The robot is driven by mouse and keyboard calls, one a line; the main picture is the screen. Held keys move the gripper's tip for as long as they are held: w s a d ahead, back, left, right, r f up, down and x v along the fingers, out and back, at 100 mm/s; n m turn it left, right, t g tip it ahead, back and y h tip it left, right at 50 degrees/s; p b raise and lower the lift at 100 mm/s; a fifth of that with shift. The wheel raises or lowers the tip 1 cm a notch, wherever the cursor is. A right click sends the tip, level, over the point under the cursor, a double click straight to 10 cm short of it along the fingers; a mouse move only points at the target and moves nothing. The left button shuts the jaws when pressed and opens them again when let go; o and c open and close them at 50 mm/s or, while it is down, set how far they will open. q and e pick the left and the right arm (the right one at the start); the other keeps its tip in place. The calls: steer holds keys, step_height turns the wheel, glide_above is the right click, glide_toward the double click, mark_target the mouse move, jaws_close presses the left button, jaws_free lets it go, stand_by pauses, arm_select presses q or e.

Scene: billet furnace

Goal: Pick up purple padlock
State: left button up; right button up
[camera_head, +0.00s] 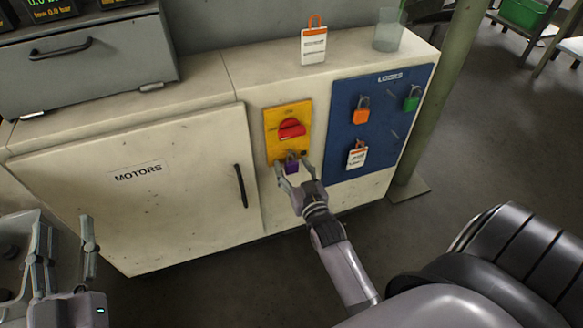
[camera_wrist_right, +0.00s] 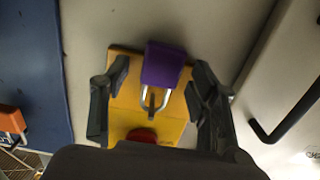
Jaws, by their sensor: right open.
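The purple padlock (camera_head: 291,168) hangs at the lower edge of a yellow switch plate (camera_head: 272,118) with a red handle (camera_head: 291,128). My right gripper (camera_head: 293,172) is open, with its fingers on either side of the padlock. In the right wrist view the purple body (camera_wrist_right: 165,65) and its metal shackle (camera_wrist_right: 154,99) show between the two fingers, with gaps on both sides. The fingers partly hide the padlock in the head view. My left gripper (camera_head: 63,238) is open and empty at the lower left, away from the cabinet.
A blue lock board (camera_head: 372,110) on the right holds an orange padlock (camera_head: 362,108), a green padlock (camera_head: 411,99) and a tag (camera_head: 356,155). The "MOTORS" door (camera_head: 140,195) has a black handle (camera_head: 240,186). A tag (camera_head: 314,45) and a glass (camera_head: 387,35) stand on top.

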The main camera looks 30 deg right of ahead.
steer(key=c, duration=1.3)
steer(key=shift+r, duration=0.1)
